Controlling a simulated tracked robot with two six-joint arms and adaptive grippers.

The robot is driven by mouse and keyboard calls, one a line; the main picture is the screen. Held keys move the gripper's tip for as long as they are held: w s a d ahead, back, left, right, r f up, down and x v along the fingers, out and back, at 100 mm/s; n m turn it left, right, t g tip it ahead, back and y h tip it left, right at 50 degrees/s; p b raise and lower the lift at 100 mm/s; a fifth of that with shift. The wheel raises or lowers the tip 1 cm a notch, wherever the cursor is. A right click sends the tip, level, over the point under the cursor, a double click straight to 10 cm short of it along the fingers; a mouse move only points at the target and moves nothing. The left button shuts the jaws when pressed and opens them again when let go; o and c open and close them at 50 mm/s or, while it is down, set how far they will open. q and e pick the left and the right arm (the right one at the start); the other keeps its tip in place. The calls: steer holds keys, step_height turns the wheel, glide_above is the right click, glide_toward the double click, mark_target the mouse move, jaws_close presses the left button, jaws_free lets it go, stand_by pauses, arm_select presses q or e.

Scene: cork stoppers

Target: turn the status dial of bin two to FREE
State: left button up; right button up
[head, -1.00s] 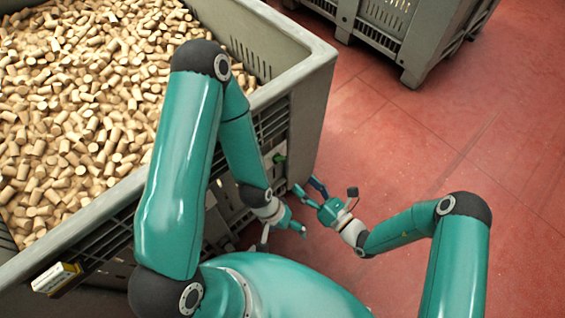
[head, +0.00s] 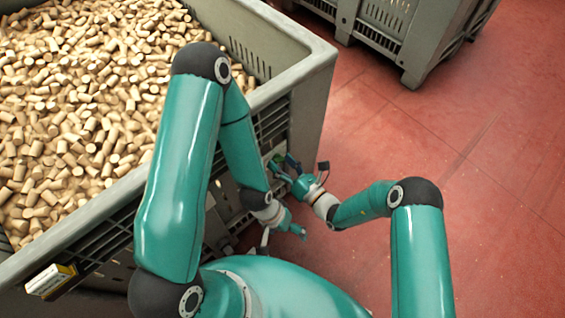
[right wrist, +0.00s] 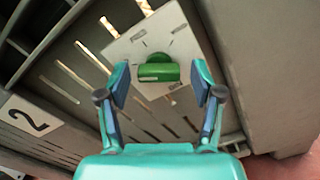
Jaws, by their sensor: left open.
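In the right wrist view a green dial knob (right wrist: 158,70) sits on a pale square plate (right wrist: 178,32) with short dark marks around it. The plate is on the slatted wall of the bin marked 2 (right wrist: 30,115). My right gripper (right wrist: 161,84) is open. Its two blue fingers stand on either side of the knob, with gaps showing between them and it. In the head view my right gripper (head: 284,168) is at the bin's near corner and largely covers the dial. My left gripper (head: 302,232) is open and empty, lower down beside the bin wall.
The grey bin (head: 310,68) is full of cork stoppers (head: 85,95). A white and yellow block (head: 50,281) is on its side at lower left. Another grey bin (head: 425,45) stands at the back. The red floor (head: 480,150) at right is clear.

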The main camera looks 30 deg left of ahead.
steer(key=c, duration=1)
steer(key=shift+o, duration=0.2)
steer(key=shift+m, duration=0.3)
steer(key=m, duration=1.1)
steer(key=shift+w+d, duration=0.1)
steer(key=shift+m, duration=0.3)
